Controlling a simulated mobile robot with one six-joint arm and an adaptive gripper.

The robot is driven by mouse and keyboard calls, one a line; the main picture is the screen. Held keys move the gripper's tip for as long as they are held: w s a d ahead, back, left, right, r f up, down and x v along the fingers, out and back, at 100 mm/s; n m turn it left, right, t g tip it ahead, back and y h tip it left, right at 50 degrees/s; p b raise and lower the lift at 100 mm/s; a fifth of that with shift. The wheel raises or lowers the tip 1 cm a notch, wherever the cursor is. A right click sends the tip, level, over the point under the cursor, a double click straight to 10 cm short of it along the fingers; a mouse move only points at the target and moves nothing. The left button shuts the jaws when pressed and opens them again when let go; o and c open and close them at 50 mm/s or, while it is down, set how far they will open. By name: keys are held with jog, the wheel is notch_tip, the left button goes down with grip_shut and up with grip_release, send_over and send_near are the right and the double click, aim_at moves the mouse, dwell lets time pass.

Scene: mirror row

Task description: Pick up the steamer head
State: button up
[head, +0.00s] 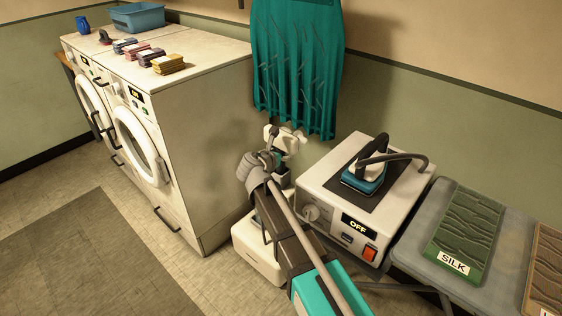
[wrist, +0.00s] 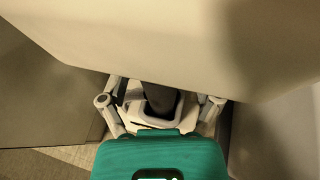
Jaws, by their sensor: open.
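The steamer head (head: 285,140) appears as a small white piece just under the hanging teal garment in the head view; my arm partly covers the area below it. My gripper (head: 276,158) is right at it, with its teal body close below. In the wrist view my gripper (wrist: 159,104) is open, a pale finger on each side. A dark upright part, seemingly a handle (wrist: 159,98), stands between the fingers; I cannot tell whether they touch it. A large cream surface fills the top of that view and hides what lies beyond.
A white steamer base (head: 256,252) stands on the floor beside my arm. The teal garment (head: 297,65) hangs above. Washers (head: 190,120) stand left. An ironing station (head: 320,190) reading OFF, with an iron (head: 365,180), stands right, beside a grey table (head: 512,245). Floor is clear at the left front.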

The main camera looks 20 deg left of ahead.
dwell(0.4)
grip_shut()
